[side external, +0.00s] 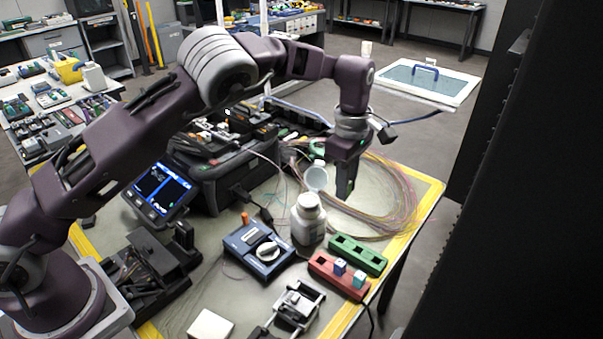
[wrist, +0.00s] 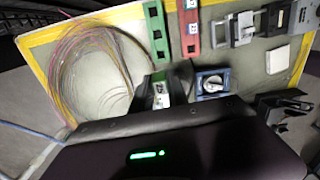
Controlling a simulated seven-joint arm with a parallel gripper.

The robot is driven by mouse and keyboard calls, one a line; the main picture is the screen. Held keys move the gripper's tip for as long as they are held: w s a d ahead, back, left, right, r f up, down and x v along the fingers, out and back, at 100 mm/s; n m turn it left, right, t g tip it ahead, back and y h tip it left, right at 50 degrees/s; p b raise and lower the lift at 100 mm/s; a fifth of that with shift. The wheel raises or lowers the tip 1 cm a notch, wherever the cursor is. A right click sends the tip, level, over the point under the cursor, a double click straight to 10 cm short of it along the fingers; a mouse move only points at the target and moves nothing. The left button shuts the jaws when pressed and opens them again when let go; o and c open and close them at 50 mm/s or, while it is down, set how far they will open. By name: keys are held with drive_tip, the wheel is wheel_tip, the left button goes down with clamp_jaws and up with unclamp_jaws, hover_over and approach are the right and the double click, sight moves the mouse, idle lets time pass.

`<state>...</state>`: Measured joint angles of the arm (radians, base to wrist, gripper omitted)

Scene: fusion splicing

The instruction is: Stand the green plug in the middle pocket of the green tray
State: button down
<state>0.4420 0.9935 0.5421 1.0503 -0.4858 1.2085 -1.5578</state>
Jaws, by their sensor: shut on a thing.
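The green tray (side external: 357,254) lies near the table's right edge, with its row of pockets looking empty; it also shows at the top of the wrist view (wrist: 156,32). My gripper (side external: 346,190) points down above the table, behind and above the tray and apart from it, beside the coiled fibres. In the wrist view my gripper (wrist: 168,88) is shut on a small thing. A patch of green at the fingers, apparently the green plug (wrist: 184,72), shows there; most of it is hidden by the fingers.
A red tray (side external: 322,265) with a blue-and-white plug (side external: 340,267) and a teal plug (side external: 359,281) lies just in front of the green tray. A white bottle (side external: 308,222) stands to its left. Coiled fibres (side external: 395,205) spread behind. A blue device (side external: 258,250) sits further left.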

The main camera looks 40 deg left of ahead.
drive_tip(key=d, duration=0.6)
drive_tip(key=shift+m, duration=0.3)
drive_tip(key=shift+s+a+f, duration=0.1)
drive_tip(key=shift+f, duration=2.55)
drive_tip(key=shift+s+a+f, duration=0.1)
drive_tip(key=shift+f, duration=2.5)
drive_tip(key=shift+f, duration=0.1)
drive_tip(key=shift+f, duration=0.45)
drive_tip(key=shift+f, duration=1.35)
drive_tip(key=c, duration=1.2)
unclamp_jaws()
